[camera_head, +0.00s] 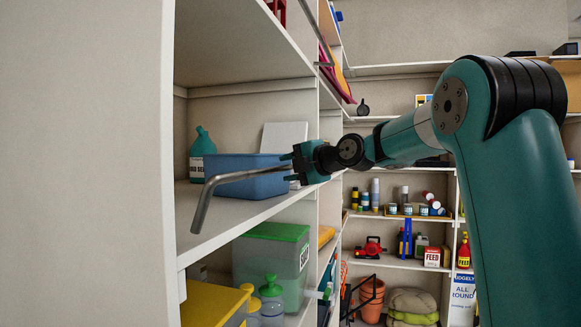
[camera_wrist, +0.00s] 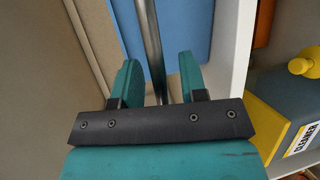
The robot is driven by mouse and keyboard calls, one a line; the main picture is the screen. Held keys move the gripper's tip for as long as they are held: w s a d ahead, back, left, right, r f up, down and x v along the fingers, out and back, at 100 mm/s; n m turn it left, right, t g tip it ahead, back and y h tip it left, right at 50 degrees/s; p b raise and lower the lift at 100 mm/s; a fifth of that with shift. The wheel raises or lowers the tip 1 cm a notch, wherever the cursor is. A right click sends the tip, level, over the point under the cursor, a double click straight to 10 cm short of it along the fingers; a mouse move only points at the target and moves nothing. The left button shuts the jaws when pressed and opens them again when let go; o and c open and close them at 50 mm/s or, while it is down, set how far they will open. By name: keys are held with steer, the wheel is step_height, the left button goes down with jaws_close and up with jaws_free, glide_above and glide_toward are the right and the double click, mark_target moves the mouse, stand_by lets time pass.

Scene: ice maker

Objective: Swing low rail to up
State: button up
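The low rail (camera_head: 235,177) is a bent grey metal rod in front of the left shelf. Its near end slants down over the shelf edge, and its long part runs back to my gripper (camera_head: 289,166). In the wrist view the rail (camera_wrist: 151,40) passes between the two teal fingers of my gripper (camera_wrist: 158,65). The fingers are apart, with a gap visible on each side of the rod, so the gripper is open around the rail. The rail's far end is hidden behind my gripper.
A blue bin (camera_head: 235,173) and a teal bottle (camera_head: 202,142) stand on the shelf right behind the rail. A green-lidded box (camera_head: 270,250) and a yellow-lidded box (camera_head: 212,303) are below. Another metal rod (camera_head: 318,35) hangs at the upper shelf.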

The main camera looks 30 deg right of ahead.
jaws_close()
steer(key=shift+w+a+r+g, duration=0.2)
steer(key=shift+w+a+g, duration=0.15)
steer(key=shift+g, duration=0.25)
steer(key=shift+w+a+n+g+h, duration=0.25)
steer(key=shift+w+n+g+h, duration=0.2)
steer(key=shift+g, duration=0.25)
steer(key=shift+s, duration=0.1)
jaws_free()
